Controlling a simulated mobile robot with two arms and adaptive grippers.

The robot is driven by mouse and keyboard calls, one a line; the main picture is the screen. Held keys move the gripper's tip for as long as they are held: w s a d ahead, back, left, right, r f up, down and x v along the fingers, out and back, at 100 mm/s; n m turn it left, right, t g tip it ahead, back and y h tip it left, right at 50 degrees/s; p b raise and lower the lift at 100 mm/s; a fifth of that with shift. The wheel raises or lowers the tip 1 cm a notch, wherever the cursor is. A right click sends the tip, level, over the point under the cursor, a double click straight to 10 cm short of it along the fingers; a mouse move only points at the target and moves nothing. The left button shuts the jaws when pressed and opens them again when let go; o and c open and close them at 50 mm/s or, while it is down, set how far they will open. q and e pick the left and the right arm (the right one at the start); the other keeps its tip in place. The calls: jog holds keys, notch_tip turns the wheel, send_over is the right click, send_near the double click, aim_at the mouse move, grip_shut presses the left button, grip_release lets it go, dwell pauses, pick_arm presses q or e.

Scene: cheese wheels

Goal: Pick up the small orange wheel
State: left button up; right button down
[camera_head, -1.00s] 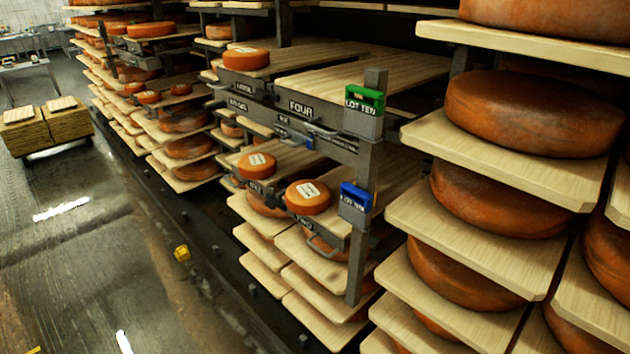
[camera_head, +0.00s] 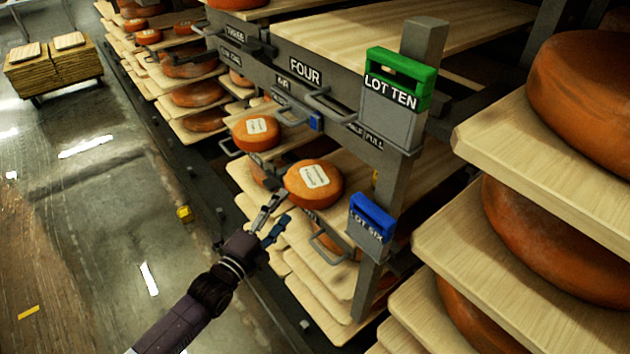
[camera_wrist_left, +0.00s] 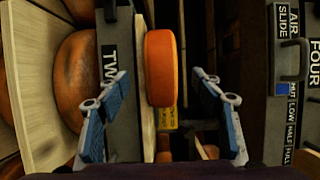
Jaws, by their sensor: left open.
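A small orange wheel (camera_head: 314,184) with a white label on top sits at the front edge of a mid-level shelf marked TWO. My left gripper (camera_head: 279,210) is open in front of it, to its lower left in the head view. In the left wrist view, the orange wheel (camera_wrist_left: 161,68) shows edge-on between my two spread fingers, ahead of them and apart from them. A second small labelled orange wheel (camera_head: 256,132) sits to the left along the same rack. My right gripper is not in view.
A grey post (camera_head: 412,150) with a green LOT TEN holder (camera_head: 399,78) and a blue LOT SIX holder (camera_head: 372,216) stands right of the wheel. A dark rail with handles (camera_head: 318,108) runs above it. Large wheels (camera_head: 580,95) fill the right shelves. Floor on the left is open.

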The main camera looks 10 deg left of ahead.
aim_at(292, 197)
pick_arm(q)
jog(key=x, duration=0.5)
jog(key=shift+s+d+r, duration=0.1)
jog(key=shift+d, duration=0.1)
jog(key=shift+c, duration=0.2)
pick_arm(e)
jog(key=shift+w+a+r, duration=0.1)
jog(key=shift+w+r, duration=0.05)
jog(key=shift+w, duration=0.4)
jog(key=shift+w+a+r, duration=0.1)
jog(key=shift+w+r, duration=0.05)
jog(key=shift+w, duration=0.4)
pick_arm(q)
jog(key=c, duration=0.7)
grip_shut()
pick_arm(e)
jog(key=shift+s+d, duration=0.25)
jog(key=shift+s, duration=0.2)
pick_arm(q)
jog(key=shift+w+r, duration=0.3)
